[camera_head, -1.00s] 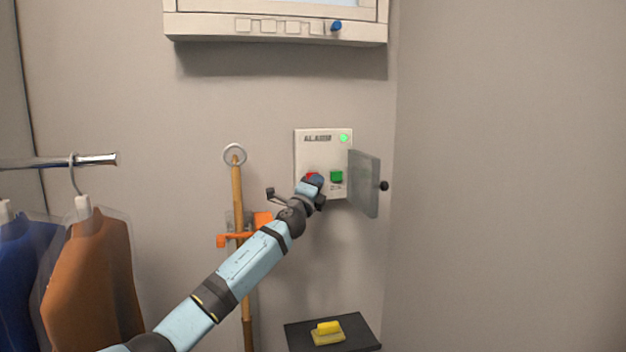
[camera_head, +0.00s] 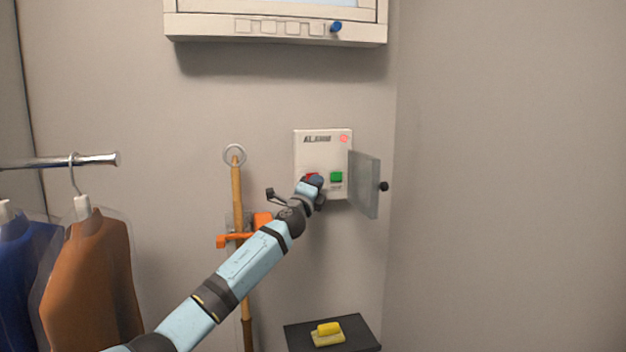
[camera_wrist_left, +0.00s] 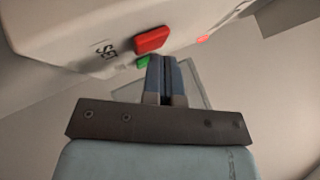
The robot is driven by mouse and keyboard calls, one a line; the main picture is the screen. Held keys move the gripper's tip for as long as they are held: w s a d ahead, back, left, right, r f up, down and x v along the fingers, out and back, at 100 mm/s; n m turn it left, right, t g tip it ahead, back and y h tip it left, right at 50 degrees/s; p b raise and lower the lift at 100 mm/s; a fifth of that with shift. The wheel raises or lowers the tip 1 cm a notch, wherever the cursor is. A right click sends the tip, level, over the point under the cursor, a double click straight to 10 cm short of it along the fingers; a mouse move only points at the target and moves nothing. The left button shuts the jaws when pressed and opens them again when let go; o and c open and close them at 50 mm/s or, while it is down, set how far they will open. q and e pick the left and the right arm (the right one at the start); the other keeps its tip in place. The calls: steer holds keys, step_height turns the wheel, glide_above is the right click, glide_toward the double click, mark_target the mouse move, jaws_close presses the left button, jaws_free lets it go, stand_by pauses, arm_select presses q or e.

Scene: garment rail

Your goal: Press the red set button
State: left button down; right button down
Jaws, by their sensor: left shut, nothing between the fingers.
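The white alarm box (camera_head: 309,155) is on the wall, with its grey door (camera_head: 364,183) swung open to the right. The red set button (camera_head: 311,176) is at the box's lower left, partly hidden by my left gripper (camera_head: 314,181). The red button also shows in the left wrist view (camera_wrist_left: 152,40), beside the lettering. My left gripper's fingers (camera_wrist_left: 165,62) are shut and empty, close to the red button; whether they touch it I cannot tell. A green button (camera_head: 336,177) sits to the right of it. The lamp (camera_head: 344,139) at the top right glows red. My right gripper is not in view.
A wooden pole (camera_head: 237,190) with an orange clamp (camera_head: 262,219) stands left of the box. Clothes hang on a rail (camera_head: 60,161) at the left. A dark shelf (camera_head: 365,333) holds a yellow object (camera_head: 328,333). A white panel (camera_head: 200,27) is above. The right wall is bare.

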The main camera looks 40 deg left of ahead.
arm_select(q)
steer(key=shift+s+d+p, duration=0.3)
steer(key=shift+s+d, duration=0.15)
steer(key=shift+d, duration=0.05)
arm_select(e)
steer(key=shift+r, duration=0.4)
